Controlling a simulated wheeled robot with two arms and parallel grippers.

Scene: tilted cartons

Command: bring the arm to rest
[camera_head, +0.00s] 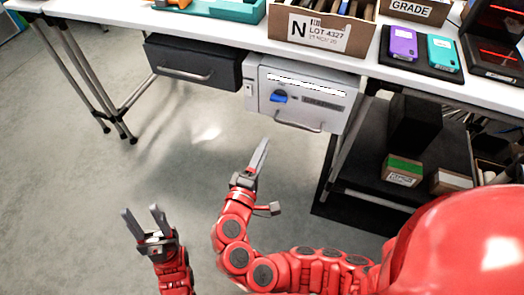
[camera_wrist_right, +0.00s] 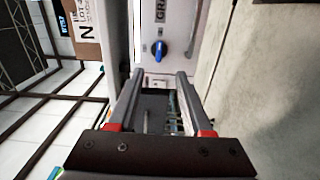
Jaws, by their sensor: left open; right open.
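My left gripper (camera_head: 141,212) is at the lower left of the head view, over bare floor. Its two fingers are spread and nothing is between them. My right gripper (camera_head: 260,150) is seen nearly edge-on in the head view, just left of and in front of the grey-white unit (camera_head: 308,92) under the table. In the right wrist view its fingers (camera_wrist_right: 160,76) stand apart with no object held. The blue knob (camera_wrist_right: 159,50) of the unit shows beyond the fingertips, and it also shows in the head view (camera_head: 278,97).
A white table (camera_head: 218,37) runs across the back. A dark drawer (camera_head: 192,68) hangs left of the unit. A carton marked N (camera_head: 318,30), a purple box (camera_head: 403,43) and a teal box (camera_head: 443,53) are on top. A dark cart (camera_head: 370,180) stands at right.

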